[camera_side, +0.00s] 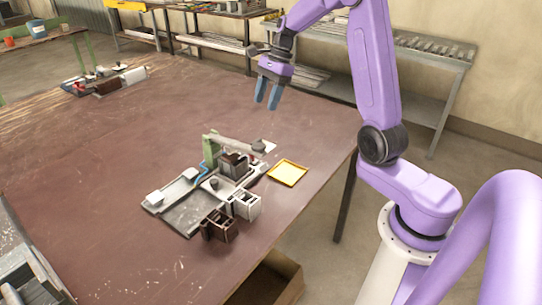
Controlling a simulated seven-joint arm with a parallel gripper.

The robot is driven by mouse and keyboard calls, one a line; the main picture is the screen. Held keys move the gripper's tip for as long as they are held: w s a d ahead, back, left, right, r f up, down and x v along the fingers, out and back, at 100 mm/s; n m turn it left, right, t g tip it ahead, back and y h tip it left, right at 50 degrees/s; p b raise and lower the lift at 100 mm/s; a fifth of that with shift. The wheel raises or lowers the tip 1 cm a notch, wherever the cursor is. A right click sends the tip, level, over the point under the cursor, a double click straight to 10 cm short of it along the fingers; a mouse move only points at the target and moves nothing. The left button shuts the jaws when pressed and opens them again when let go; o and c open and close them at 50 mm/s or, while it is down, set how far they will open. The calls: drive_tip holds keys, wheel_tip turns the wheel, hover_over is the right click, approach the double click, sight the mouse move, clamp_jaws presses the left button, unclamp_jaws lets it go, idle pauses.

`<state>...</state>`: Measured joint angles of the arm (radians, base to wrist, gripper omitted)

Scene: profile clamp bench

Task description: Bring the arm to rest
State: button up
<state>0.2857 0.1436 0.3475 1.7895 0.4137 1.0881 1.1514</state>
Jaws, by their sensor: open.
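My gripper (267,93) is at the end of my purple arm, in the upper middle of the view. Its two blue-grey fingers point down and are apart, with nothing between them. It hangs in the air above the far right part of the brown table (110,200), clear of the clamp bench fixture (180,205). The fixture stands on the table below and to the left, with a green post and a grey arm over a dark block (234,163).
Two small open boxes, one brown (218,227) and one grey (245,204), stand at the fixture's front right. A yellow tray (288,172) lies to its right. Another fixture (105,80) is at the table's far left. Shelves (430,65) stand behind.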

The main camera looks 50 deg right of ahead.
drive_tip(key=s+a+n+g+h, duration=0.2)
drive_tip(key=s+a+n, duration=1)
drive_tip(key=a+n, duration=0.35)
drive_tip(key=s+a+n+t+h, duration=0.1)
drive_tip(key=s+a+n, duration=0.1)
drive_tip(key=s+n, duration=1.5)
drive_tip(key=s, duration=0.2)
drive_tip(key=shift+s+f+n+h, duration=0.3)
drive_tip(key=shift+s+n, duration=0.05)
drive_tip(key=shift+s, duration=0.05)
